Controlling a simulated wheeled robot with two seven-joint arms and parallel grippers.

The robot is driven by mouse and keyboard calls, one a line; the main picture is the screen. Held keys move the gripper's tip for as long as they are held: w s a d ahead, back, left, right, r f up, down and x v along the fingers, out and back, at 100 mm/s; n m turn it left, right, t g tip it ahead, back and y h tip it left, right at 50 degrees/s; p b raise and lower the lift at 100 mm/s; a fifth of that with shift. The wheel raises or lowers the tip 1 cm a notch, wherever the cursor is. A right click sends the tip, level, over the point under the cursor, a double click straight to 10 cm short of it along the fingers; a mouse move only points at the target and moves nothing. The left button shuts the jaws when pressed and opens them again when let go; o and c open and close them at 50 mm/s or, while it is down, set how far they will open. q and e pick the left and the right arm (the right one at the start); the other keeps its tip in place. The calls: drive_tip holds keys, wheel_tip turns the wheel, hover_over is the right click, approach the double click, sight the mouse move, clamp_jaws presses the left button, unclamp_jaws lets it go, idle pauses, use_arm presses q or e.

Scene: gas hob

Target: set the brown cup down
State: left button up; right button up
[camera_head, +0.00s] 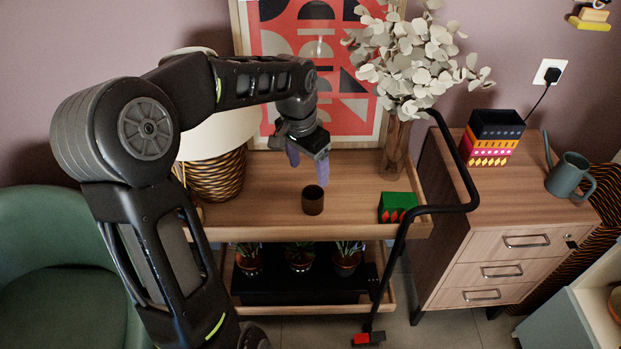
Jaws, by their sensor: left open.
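The small brown cup (313,200) stands upright on the wooden top of the trolley (262,212), near its front edge and about mid-width. My left gripper (307,169) is just above and behind the cup, pointing down with its purple fingers apart. The fingers look clear of the cup, and nothing shows between them. My right gripper is not in the picture.
A green box (396,206) sits right of the cup. A lamp with a woven base (217,176) stands left; a vase with pale leaves (396,145) and a framed print (350,120) stand behind. A black handle (455,208) rises at the trolley's right end.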

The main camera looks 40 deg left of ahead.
use_arm(q)
drive_tip(key=shift+s+r, duration=0.2)
drive_tip(key=shift+r, duration=0.7)
